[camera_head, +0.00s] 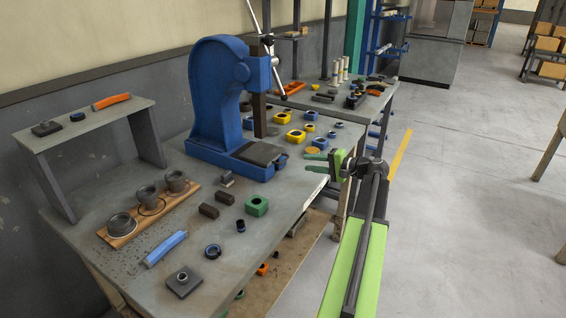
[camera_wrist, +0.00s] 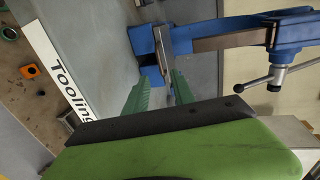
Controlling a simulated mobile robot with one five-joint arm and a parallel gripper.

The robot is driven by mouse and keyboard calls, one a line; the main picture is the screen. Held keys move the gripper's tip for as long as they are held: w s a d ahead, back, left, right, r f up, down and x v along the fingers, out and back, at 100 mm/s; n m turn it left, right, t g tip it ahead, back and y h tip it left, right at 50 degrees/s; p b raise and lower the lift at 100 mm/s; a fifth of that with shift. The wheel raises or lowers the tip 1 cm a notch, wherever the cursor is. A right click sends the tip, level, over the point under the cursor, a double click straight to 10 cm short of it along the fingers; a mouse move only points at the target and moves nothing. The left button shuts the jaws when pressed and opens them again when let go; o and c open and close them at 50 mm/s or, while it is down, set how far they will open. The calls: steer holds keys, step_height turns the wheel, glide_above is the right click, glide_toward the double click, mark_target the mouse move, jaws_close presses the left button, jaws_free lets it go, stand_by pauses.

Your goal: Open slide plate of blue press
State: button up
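The blue press (camera_head: 216,92) stands on the near workbench, with its dark ram above its base. The slide plate (camera_head: 262,153) is a dark flat plate on top of the blue base, below the ram. My gripper (camera_head: 306,162) is right of the press base, its green fingers pointing left toward it with a gap to the plate. In the wrist view my gripper (camera_wrist: 162,77) shows two fingers apart with nothing held. The blue press (camera_wrist: 146,42) appears sideways just beyond the fingertips there, and the slide plate (camera_wrist: 174,48) seems partly visible between its blue parts.
A wooden board (camera_head: 118,235) with several grey cups, a green block (camera_head: 257,205) and small parts lie on the near bench. A raised shelf (camera_head: 95,122) stands at left. Yellow and blue parts lie behind the press. Open floor is at right.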

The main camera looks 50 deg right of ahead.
mark_target(284, 161)
steer(key=b+x, duration=0.2)
steer(key=x, duration=0.9)
steer(key=shift+w+a+f, duration=0.1)
steer(key=shift+w+a, duration=0.1)
steer(key=shift+w, duration=0.15)
steer(key=c, duration=0.6)
steer(key=shift+s, duration=0.1)
jaws_close()
steer(key=shift+a, duration=0.15)
